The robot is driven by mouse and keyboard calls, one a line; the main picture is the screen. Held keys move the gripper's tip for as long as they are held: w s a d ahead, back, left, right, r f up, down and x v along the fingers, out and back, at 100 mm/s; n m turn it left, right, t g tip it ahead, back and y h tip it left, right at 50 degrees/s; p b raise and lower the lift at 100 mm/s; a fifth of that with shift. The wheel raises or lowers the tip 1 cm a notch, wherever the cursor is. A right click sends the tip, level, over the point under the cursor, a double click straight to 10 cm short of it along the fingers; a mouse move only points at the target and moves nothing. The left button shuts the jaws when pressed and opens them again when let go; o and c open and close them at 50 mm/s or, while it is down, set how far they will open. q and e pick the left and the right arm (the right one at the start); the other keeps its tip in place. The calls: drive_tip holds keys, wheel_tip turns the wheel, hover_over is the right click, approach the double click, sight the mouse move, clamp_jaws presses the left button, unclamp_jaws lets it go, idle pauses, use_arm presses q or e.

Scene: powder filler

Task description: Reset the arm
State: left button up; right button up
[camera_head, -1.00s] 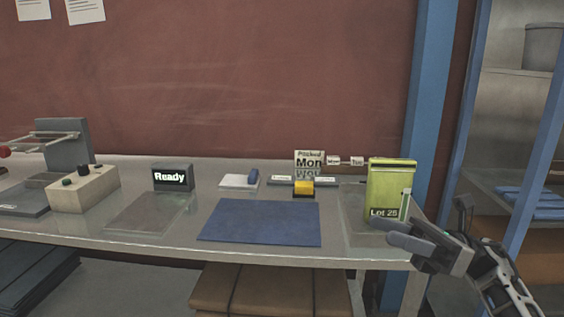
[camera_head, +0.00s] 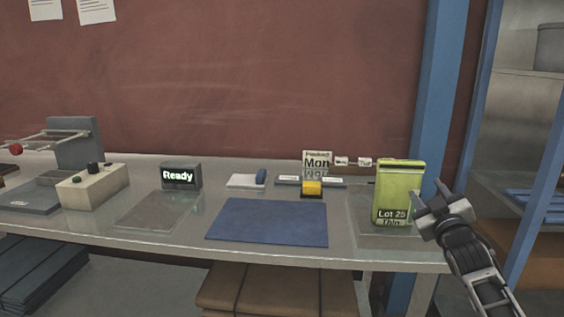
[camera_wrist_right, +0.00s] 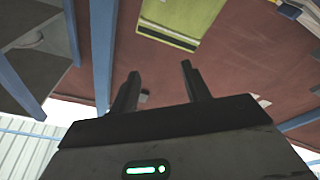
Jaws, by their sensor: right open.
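My right gripper (camera_head: 428,198) is open and empty at the right end of the table, in front of and just right of the yellow-green box. Its arm comes up from the lower right. In the right wrist view the two fingers (camera_wrist_right: 158,88) stand apart with nothing between them. The yellow-green box (camera_head: 398,185), labelled "Lot 25", stands upright on the table's right end. It also shows at the top of the right wrist view (camera_wrist_right: 182,18), beyond the fingers. My left gripper is in neither view.
The grey table (camera_head: 345,250) holds a blue mat (camera_head: 268,222), a "Ready" display (camera_head: 181,176), a yellow block (camera_head: 312,188), a "Mon" sign (camera_head: 317,162) and a beige control box (camera_head: 92,186). A blue post (camera_head: 435,110) rises behind the box. Blue-framed shelving stands at the right.

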drive_tip(key=s+a+f+m+g, duration=0.1)
drive_tip(key=f, duration=0.4)
drive_tip(key=s+a+f+m+g, duration=0.1)
drive_tip(key=s+f+g, duration=0.1)
drive_tip(key=f, duration=0.3)
drive_tip(key=s+a+f+m+g, duration=0.1)
drive_tip(key=s+f, duration=0.1)
drive_tip(key=f, duration=0.2)
drive_tip(key=shift+s+a+f, duration=0.25)
drive_tip(key=shift+a+f, duration=0.05)
drive_tip(key=shift+f, duration=0.1)
drive_tip(key=s+a+f+g+y, duration=0.1)
drive_tip(key=s+a+f+g, duration=0.1)
drive_tip(key=s+a+f, duration=0.4)
drive_tip(key=s+a+f+g+y, duration=0.1)
drive_tip(key=s+a+f+y, duration=0.15)
drive_tip(key=s+f, duration=0.65)
drive_tip(key=s+a+f+g, duration=0.1)
drive_tip(key=s+a, duration=0.2)
drive_tip(key=s, duration=0.5)
drive_tip(key=s+a+f+g, duration=0.1)
drive_tip(key=s+a, duration=0.2)
drive_tip(key=s, duration=0.6)
drive_tip(key=shift+s+a+f+m+g, duration=0.2)
drive_tip(key=shift+s+m+g, duration=0.1)
drive_tip(key=shift+g, duration=0.1)
